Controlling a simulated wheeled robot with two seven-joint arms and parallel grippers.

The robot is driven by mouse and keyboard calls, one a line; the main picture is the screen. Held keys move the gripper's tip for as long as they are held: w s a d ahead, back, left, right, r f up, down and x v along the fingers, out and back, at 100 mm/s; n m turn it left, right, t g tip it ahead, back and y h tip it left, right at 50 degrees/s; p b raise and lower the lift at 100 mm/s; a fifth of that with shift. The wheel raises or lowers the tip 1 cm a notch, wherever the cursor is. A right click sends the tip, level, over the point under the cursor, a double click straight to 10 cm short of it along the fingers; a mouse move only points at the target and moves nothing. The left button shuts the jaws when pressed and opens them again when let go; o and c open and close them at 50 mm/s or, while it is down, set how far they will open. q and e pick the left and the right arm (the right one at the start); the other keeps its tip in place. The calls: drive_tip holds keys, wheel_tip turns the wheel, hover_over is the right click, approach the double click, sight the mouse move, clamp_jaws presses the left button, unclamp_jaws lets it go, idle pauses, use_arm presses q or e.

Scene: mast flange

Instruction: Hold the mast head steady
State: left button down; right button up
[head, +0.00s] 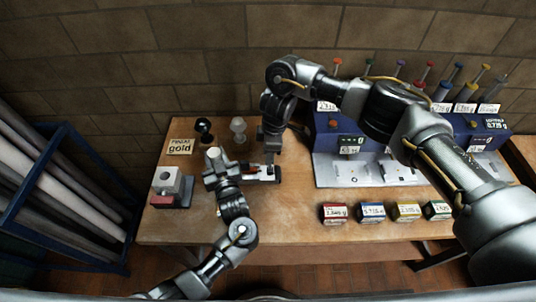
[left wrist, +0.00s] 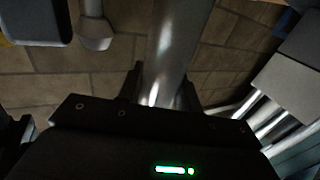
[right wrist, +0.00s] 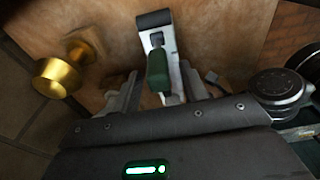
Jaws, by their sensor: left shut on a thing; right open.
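My left gripper (head: 213,157) is over the left part of the wooden bench. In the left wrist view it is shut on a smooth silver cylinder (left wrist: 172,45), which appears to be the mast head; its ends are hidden. My right gripper (head: 270,150) points down just right of the left one, over a pale slotted piece (head: 265,178) on the bench. In the right wrist view (right wrist: 160,95) it is open. A dark green handle-like part (right wrist: 158,70) on the pale slotted piece (right wrist: 150,42) shows between its fingers, apparently not gripped.
A gold-coloured flared knob (right wrist: 60,78) stands left of the right gripper. A black knob (head: 204,127) stands behind, near the "gold" sign (head: 181,146). Several small labelled boxes (head: 371,211) line the front right. A blue rack (head: 400,130) stands behind.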

drive_tip(key=r, duration=0.6)
drive_tip(key=d+r, duration=0.1)
drive_tip(key=r, duration=0.2)
drive_tip(key=shift+d+r, duration=0.1)
drive_tip(key=shift+r, duration=0.25)
use_arm(q)
drive_tip(key=c, duration=0.9)
unclamp_jaws()
drive_tip(key=shift+o, duration=0.2)
